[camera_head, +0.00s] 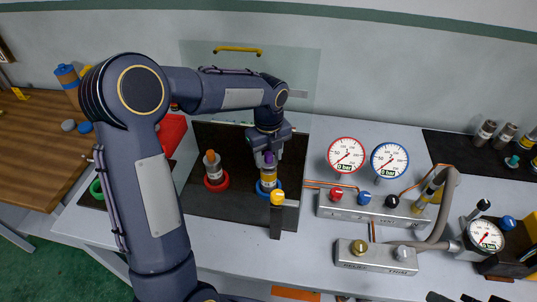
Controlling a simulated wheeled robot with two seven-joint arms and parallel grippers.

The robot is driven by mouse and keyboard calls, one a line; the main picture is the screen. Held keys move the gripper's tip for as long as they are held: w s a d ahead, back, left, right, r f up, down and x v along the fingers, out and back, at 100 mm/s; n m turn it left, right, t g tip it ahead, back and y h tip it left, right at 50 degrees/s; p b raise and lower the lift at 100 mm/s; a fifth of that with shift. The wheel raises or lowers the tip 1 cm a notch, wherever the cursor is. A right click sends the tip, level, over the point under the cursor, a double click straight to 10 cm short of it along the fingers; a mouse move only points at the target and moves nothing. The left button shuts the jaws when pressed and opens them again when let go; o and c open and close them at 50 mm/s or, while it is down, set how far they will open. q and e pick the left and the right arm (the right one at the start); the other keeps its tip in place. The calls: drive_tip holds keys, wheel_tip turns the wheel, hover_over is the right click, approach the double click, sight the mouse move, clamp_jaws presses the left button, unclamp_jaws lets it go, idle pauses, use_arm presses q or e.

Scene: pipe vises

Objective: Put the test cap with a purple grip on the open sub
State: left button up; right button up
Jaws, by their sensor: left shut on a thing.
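My left gripper (269,150) points down over the dark mat and is shut on the purple grip of the test cap (269,159). The cap is right at the top of a grey and yellow cylinder, the sub (268,177), which stands upright in a blue ring (264,190). I cannot tell whether the cap is seated on it or just above it. To the left, another metal sub (213,172) with an orange top (210,156) stands in a red ring (216,184). My right gripper is out of view.
A small post with a yellow knob (277,197) stands just in front of the blue ring. A clear panel with a yellow handle (238,49) is behind.

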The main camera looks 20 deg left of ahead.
sight(269, 154)
use_arm(q)
drive_tip(key=shift+f+b, duration=0.75)
drive_tip(key=shift+f, duration=0.45)
drive_tip(key=o, duration=1.1)
wheel_tip(269, 154, up, 7)
drive_tip(key=shift+b, duration=0.3)
drive_tip(key=shift+r, duration=0.45)
